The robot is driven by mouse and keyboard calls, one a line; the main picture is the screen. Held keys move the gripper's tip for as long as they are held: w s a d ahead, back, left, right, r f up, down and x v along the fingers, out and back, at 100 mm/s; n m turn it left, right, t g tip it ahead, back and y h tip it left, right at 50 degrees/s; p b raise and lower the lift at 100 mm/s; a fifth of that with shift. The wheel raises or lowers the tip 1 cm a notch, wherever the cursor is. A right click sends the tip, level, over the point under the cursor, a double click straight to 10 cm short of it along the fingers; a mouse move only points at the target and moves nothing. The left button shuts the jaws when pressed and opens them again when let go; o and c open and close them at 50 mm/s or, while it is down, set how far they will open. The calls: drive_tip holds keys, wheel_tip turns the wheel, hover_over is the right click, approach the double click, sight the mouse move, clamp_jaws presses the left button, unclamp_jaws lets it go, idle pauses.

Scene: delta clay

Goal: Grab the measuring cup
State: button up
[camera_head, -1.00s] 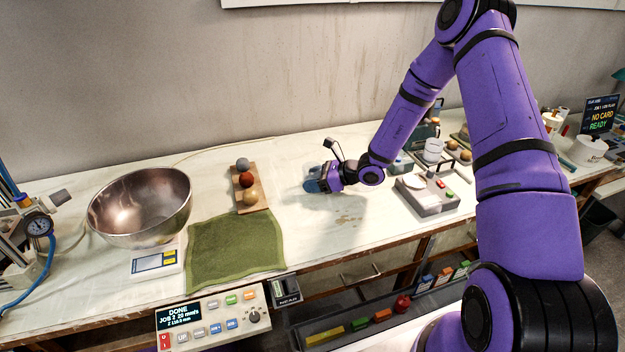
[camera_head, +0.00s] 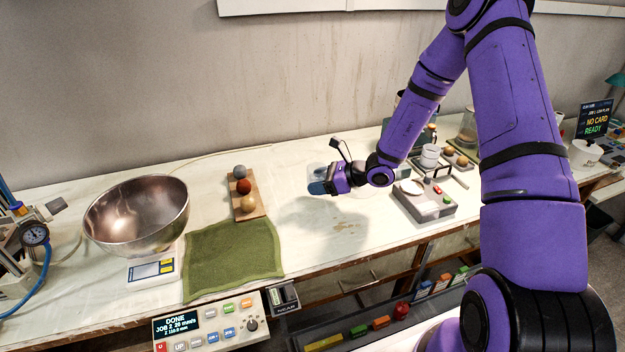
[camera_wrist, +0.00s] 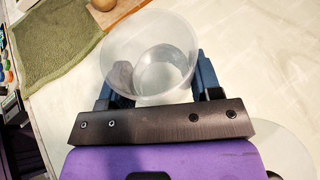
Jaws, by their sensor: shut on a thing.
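The measuring cup (camera_wrist: 150,45) is a clear, see-through cup with a wide round rim, seen in the wrist view between my gripper's two dark blue fingers. My gripper (camera_head: 322,187) is shut on it.
A green cloth (camera_head: 235,258), a wooden board (camera_head: 240,207) with several balls, a steel bowl (camera_head: 140,213) and a scale (camera_head: 152,270) lie to the left. A grey box (camera_head: 425,203) stands right of the gripper. The table between cloth and box is mostly clear.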

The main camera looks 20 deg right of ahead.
drive_tip(key=shift+s+d+r, duration=0.2)
drive_tip(key=shift+s+d, duration=0.5)
drive_tip(key=shift+s, duration=1.25)
drive_tip(key=shift+s+d+r, duration=0.15)
drive_tip(key=shift+s+d, duration=0.6)
drive_tip(key=shift+s, duration=1.15)
drive_tip(key=shift+s+d+r, duration=0.2)
drive_tip(key=shift+s+d, duration=0.5)
drive_tip(key=shift+s, duration=1.25)
drive_tip(key=shift+s, duration=0.1)
